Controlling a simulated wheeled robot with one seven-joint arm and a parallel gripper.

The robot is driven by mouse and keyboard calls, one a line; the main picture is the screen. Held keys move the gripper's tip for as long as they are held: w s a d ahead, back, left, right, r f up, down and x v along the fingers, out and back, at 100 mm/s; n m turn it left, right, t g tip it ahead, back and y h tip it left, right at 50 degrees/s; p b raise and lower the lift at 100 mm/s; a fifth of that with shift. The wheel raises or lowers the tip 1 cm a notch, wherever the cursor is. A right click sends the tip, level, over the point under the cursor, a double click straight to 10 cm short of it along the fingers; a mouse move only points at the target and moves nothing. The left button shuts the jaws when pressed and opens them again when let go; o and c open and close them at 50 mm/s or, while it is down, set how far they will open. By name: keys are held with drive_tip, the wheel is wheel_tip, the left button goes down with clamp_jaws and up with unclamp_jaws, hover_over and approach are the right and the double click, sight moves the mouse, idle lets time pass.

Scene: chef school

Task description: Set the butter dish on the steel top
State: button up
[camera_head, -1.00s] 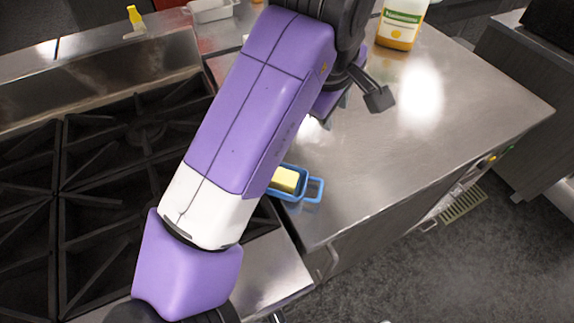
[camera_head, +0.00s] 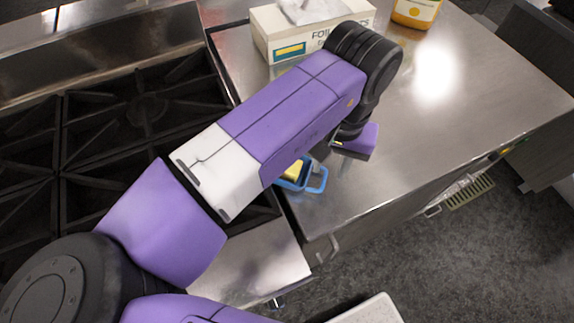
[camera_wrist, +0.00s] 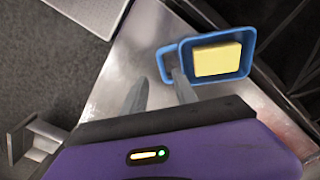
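The butter dish (camera_head: 305,183) is a blue rectangular tray with a loop handle, holding a yellow butter block (camera_head: 291,171). It lies at the left edge of the steel top (camera_head: 400,150), beside the stove, partly hidden by my arm. In the wrist view, the dish (camera_wrist: 249,42) is upright, with its handle towards my gripper (camera_wrist: 160,76). My gripper is open. Its right finger overlaps the handle in the picture; I cannot tell whether they touch. The left finger is left of the handle.
The black stove grates (camera_head: 110,130) fill the left. A foil box (camera_head: 283,40) stands at the back of the steel top, with a yellow-labelled bottle (camera_head: 415,12) to its right. The steel top's middle and right are clear.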

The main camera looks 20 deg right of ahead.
sight(324, 180)
drive_tip(key=shift+a+f, duration=0.2)
drive_tip(key=shift+f, duration=0.85)
drive_tip(key=shift+a+f, duration=0.15)
drive_tip(key=shift+f, duration=0.9)
clamp_jaws()
